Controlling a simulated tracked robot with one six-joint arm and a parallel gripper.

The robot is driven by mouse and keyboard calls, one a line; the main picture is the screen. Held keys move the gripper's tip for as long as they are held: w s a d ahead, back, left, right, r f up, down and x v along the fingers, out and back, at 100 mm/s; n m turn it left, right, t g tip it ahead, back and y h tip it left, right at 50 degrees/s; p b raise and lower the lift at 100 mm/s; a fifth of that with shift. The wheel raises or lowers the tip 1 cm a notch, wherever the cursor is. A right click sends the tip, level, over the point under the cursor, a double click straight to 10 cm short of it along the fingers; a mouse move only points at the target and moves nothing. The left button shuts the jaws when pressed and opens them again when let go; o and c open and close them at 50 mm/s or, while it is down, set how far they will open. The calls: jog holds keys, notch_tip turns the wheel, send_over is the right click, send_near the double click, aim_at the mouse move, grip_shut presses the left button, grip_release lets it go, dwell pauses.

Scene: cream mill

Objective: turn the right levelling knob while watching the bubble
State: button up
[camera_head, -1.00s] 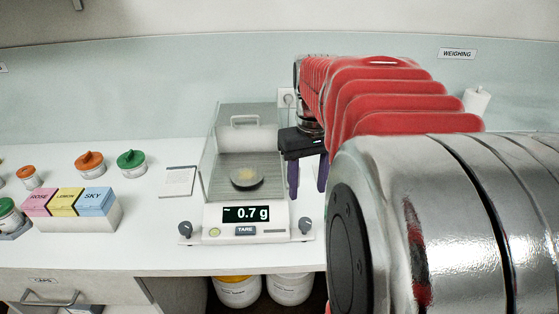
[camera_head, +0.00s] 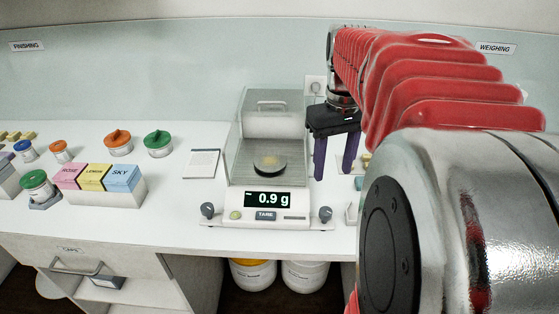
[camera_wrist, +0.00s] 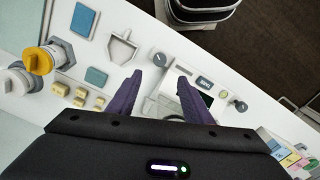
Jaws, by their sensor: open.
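The balance (camera_head: 290,222) stands on the white counter, its display (camera_head: 267,199) showing 0.9 g. The right levelling knob (camera_head: 325,213) is a dark knob at its front right foot; in the wrist view it (camera_wrist: 160,58) appears just beyond the fingertips. The left knob (camera_head: 208,210) is at the other front corner. The bubble level (camera_head: 235,215) is a small green round spot left of TARE; its bubble is too small to read. My gripper (camera_head: 335,175) is open and empty, purple fingers pointing down, behind and above the right knob, apart from it.
The clear draught shield (camera_head: 243,140) rises close left of my gripper, with a dark dish (camera_head: 270,165) inside. A grey scoop (camera_wrist: 122,48), yellow blocks and jars lie on the gripper's other side. Colour boxes (camera_head: 93,178) and lidded jars stand left. The counter's front edge is near the knobs.

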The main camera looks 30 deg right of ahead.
aim_at(326, 211)
notch_tip(326, 211, down, 14)
jog(key=shift+r, duration=0.1)
dwell(0.8)
jog(key=shift+c, duration=0.7)
jog(key=c, duration=0.9)
